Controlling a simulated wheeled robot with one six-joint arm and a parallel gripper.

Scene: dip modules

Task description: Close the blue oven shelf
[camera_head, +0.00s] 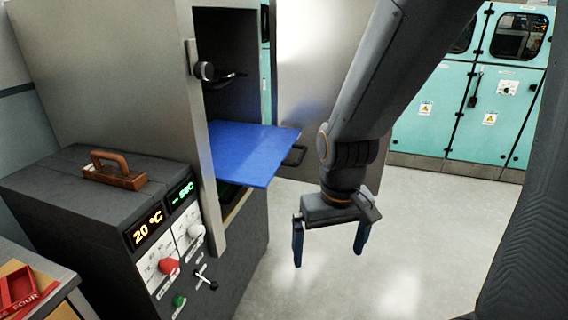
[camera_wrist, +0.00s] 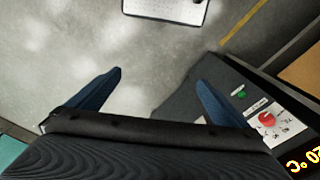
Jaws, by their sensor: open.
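The blue oven shelf (camera_head: 244,152) sticks well out of the oven's open front in the head view. Its inner end lies inside the dark chamber. A dark handle (camera_head: 295,155) shows at its right edge. My gripper (camera_head: 328,256) hangs in free air to the right of the shelf and lower in the picture, apart from it. Its two blue fingers are wide apart with nothing between them. They also show in the wrist view (camera_wrist: 160,85), above the floor. The shelf is not seen in the wrist view.
The grey oven body (camera_head: 110,70) stands at left, its door (camera_head: 315,80) swung open behind the shelf. A control box (camera_head: 130,215) with dials carries a brown-handled object (camera_head: 115,175). Teal cabinets (camera_head: 430,110) stand at the back. The floor (camera_head: 390,255) around my gripper is clear.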

